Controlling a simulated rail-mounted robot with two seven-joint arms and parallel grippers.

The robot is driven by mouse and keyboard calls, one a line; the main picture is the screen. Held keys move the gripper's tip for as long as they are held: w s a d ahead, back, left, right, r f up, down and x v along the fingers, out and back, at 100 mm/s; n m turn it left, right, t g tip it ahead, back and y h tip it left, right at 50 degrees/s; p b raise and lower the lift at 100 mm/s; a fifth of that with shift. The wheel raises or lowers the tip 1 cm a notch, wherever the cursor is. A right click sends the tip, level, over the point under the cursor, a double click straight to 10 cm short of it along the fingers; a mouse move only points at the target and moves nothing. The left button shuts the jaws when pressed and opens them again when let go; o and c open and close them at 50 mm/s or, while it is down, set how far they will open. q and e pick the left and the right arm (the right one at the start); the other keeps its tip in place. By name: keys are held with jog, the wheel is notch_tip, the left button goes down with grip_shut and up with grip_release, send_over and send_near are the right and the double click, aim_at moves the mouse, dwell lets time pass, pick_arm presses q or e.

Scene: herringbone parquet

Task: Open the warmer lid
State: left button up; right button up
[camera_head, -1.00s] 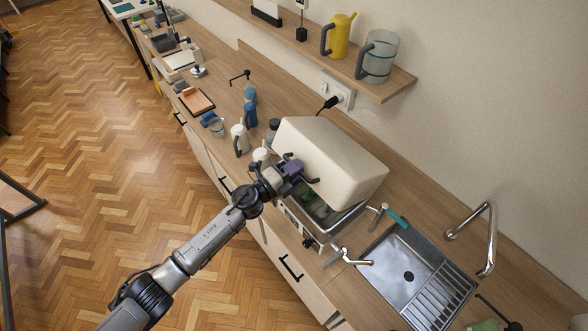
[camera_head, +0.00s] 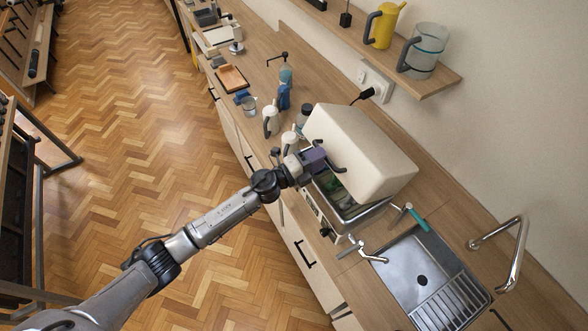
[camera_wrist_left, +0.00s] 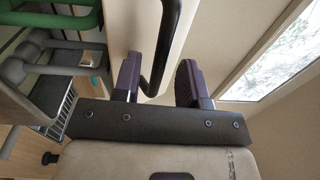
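The warmer's cream lid (camera_head: 362,148) is raised and tilted on its hinge side, with the steel warmer body (camera_head: 352,212) open below it and green contents partly visible inside. The dark lid handle (camera_head: 338,166) sticks out on the lid's front. My left gripper (camera_head: 322,158) is at this handle. In the left wrist view, the handle (camera_wrist_left: 158,50) runs between the two spread fingers of my left gripper (camera_wrist_left: 160,68), with a gap on the right finger's side. The cream lid (camera_wrist_left: 132,30) lies behind it. My right gripper is not in view.
A sink (camera_head: 425,280) with a tap (camera_head: 512,240) is right of the warmer. White jugs (camera_head: 271,121) and a blue bottle (camera_head: 284,92) stand left of it. Above, a wall shelf (camera_head: 440,82) holds a yellow jug (camera_head: 383,25) and a clear pitcher (camera_head: 425,50).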

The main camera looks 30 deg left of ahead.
pick_arm(q)
jog(key=r+b+v, duration=0.1)
jog(key=b+v, duration=0.1)
jog(key=v, duration=0.9)
jog(key=shift+s+a+f, duration=0.15)
jog(key=shift+s+f, duration=0.15)
jog(key=shift+f, duration=0.25)
